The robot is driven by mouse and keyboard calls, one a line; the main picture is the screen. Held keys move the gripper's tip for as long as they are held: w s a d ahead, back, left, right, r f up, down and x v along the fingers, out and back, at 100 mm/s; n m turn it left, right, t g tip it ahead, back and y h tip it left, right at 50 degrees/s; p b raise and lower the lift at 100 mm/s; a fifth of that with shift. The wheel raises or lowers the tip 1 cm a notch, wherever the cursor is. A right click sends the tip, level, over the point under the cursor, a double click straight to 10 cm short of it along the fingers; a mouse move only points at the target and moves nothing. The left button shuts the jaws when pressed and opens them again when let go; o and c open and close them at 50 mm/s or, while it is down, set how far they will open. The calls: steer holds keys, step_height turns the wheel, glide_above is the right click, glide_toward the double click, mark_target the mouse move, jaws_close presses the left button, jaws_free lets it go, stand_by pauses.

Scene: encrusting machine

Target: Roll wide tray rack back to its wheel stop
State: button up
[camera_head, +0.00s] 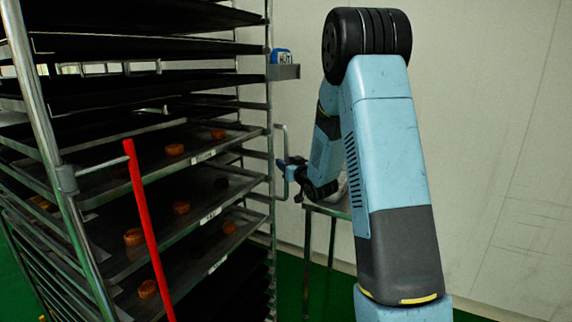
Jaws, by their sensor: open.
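The wide tray rack (270,109) fills the left half of the head view. It is a tall metal frame with many dark trays, several holding small orange-brown pieces. A vertical bar handle (285,150) stands out from its right post. My gripper (288,172) is at the lower part of this handle, its fingers seen small and partly hidden by my arm. It is open; whether it touches the handle I cannot tell. The rack's wheels and the wheel stop are out of view.
A red bar (147,225) hangs across the near side of the rack. A small metal table (331,209) stands behind my arm. A pale wall closes the right; the floor is green.

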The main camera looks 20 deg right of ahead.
steer(key=shift+w, duration=0.2)
jaws_close()
stand_by(0.3)
